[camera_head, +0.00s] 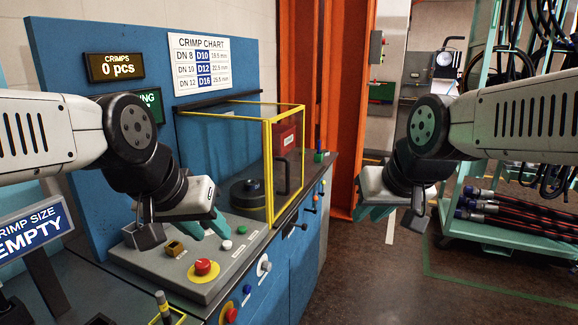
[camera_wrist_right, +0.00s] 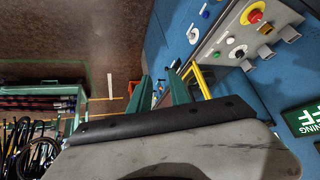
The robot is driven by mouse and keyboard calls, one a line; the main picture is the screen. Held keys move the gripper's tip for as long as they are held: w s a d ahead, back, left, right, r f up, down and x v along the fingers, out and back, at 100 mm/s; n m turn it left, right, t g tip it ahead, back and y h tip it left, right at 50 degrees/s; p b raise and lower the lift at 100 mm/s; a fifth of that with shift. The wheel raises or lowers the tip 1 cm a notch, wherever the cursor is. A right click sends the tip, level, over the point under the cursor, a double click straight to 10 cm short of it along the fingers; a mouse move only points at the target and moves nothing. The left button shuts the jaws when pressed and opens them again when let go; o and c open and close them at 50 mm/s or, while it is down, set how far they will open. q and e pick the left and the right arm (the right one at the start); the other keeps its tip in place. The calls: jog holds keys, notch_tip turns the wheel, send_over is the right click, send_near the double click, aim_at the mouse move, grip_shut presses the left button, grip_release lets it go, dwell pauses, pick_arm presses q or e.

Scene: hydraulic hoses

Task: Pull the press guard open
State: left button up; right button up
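The press guard (camera_head: 268,165) is a clear box with a yellow frame on the blue press, and it looks closed. A dark upright handle (camera_head: 284,177) is on its right-hand face. A dark round die part (camera_head: 248,194) shows inside. My left gripper (camera_head: 207,230), with teal fingers, is in front of the guard above the grey control panel, apparently open and empty. My right gripper (camera_head: 374,212) hangs to the right of the guard, clear of the handle. In the right wrist view its two teal fingers (camera_wrist_right: 162,90) are apart with nothing between them; part of the yellow frame (camera_wrist_right: 202,82) shows beyond.
The control panel (camera_head: 185,272) carries a red emergency button (camera_head: 203,268) and small knobs. An orange column (camera_head: 345,100) stands behind the press. A teal hose rack (camera_head: 470,225) is at the right. The floor (camera_head: 385,285) between press and rack is clear.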

jog(key=w+n+t, duration=0.1)
jog(key=w+t, duration=0.1)
jog(key=w, duration=0.8)
jog(key=n+t+y, duration=0.5)
jog(key=t+y, duration=0.1)
jog(key=y, duration=0.2)
send_over(287, 190)
jog(key=f, duration=0.8)
jog(key=shift+w, duration=0.4)
grip_shut()
